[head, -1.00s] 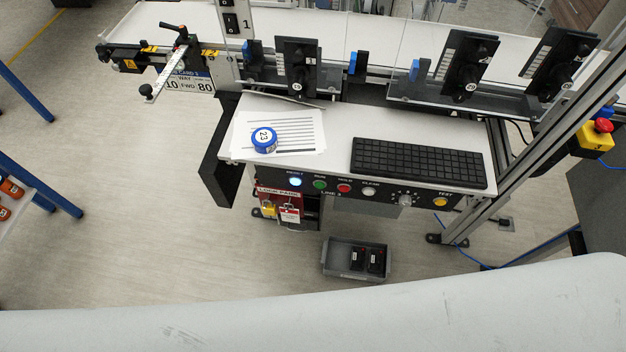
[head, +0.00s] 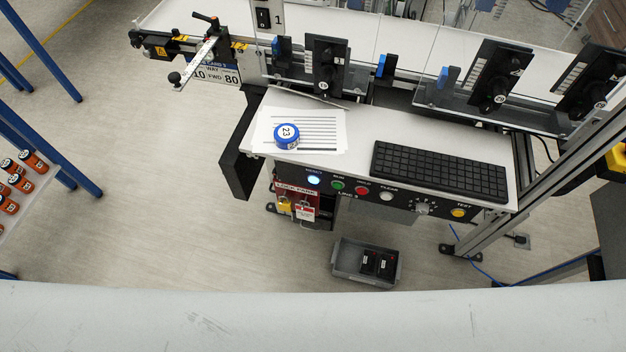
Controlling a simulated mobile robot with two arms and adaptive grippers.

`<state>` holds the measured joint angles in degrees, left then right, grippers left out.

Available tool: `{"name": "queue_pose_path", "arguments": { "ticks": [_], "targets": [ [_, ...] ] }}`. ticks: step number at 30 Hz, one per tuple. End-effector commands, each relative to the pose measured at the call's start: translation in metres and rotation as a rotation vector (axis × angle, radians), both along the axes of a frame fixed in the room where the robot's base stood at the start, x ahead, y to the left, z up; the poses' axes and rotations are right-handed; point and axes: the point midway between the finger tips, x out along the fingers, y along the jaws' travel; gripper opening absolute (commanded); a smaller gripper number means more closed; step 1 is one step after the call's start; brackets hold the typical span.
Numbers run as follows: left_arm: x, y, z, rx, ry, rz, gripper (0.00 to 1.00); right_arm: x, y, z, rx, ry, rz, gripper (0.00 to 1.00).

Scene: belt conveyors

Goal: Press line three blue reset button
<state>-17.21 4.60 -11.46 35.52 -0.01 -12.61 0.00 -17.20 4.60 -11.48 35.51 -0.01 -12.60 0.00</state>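The blue reset button (head: 313,180) glows at the left end of a black control panel (head: 397,200) on the front of a white desk. The panel carries a "LINE 3" label. Right of the reset button sit a green button (head: 337,185), a red button (head: 362,190), a white button (head: 387,195), a knob (head: 423,207) and a yellow test button (head: 458,212). Nothing covers the reset button. Neither gripper shows in the head view.
A keyboard (head: 440,171), paper sheet (head: 322,128) and round blue-rimmed item (head: 287,135) lie on the desk. Red lockout parts (head: 297,198) hang below the panel. A grey bin (head: 366,262) stands on the floor. A rack with orange bottles (head: 20,180) is at left.

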Motion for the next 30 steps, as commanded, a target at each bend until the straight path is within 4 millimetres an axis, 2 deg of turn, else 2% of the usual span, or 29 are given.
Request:
{"name": "queue_pose_path", "arguments": {
  "ticks": [1,5,30],
  "targets": [
    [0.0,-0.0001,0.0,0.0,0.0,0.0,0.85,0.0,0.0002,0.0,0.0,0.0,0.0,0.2],
    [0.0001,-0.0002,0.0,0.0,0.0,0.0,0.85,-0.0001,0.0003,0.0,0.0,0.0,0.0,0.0],
    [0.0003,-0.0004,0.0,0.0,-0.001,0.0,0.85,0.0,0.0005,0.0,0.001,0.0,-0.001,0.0]
  ]
}}
